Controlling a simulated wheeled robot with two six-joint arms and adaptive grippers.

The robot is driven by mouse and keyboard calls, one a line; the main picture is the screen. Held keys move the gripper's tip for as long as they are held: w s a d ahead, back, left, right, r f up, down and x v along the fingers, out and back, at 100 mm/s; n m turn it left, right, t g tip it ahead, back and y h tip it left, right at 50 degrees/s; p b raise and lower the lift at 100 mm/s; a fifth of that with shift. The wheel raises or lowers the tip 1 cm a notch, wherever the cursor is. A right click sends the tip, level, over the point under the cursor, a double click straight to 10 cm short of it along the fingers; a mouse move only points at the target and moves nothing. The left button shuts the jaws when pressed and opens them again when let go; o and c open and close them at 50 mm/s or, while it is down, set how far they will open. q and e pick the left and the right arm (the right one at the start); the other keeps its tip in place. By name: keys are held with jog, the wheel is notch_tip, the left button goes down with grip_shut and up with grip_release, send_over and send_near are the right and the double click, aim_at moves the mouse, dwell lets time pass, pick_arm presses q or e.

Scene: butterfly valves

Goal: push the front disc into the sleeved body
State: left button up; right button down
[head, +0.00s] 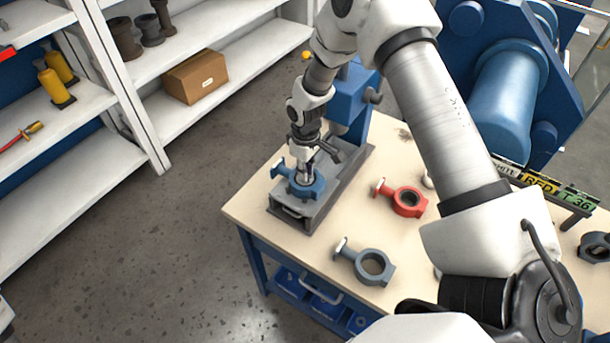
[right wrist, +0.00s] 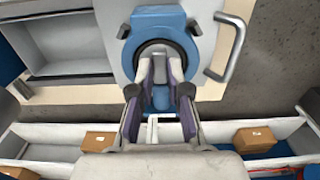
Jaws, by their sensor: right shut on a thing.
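A blue valve body (head: 313,190) lies in a grey fixture on the table. In the right wrist view the blue body (right wrist: 158,18) shows a dark sleeve ring (right wrist: 137,48) inside its bore. My right gripper (head: 304,174) is over the body, pointing down at the bore. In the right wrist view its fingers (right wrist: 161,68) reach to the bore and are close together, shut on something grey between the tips. That is probably the disc, but the fingers mostly hide it. I cannot tell how deep it sits. My left gripper is not in view.
A red valve body (head: 408,202) and a grey valve body (head: 374,264) lie on the wooden table (head: 335,212). A blue press column (head: 348,98) stands behind the fixture. White shelves (head: 240,75) with a cardboard box (head: 196,77) are at the left. The table's near-left corner is clear.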

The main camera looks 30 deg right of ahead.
jog(key=shift+f, duration=0.4)
jog(key=shift+r, duration=0.15)
dwell(0.6)
dwell(0.4)
jog(key=c, duration=1.1)
grip_release()
jog(key=shift+o, duration=0.2)
jog(key=shift+r, duration=0.1)
notch_tip(320, 180, up, 7)
jog(key=p, duration=0.5)
jog(key=shift+p, duration=0.4)
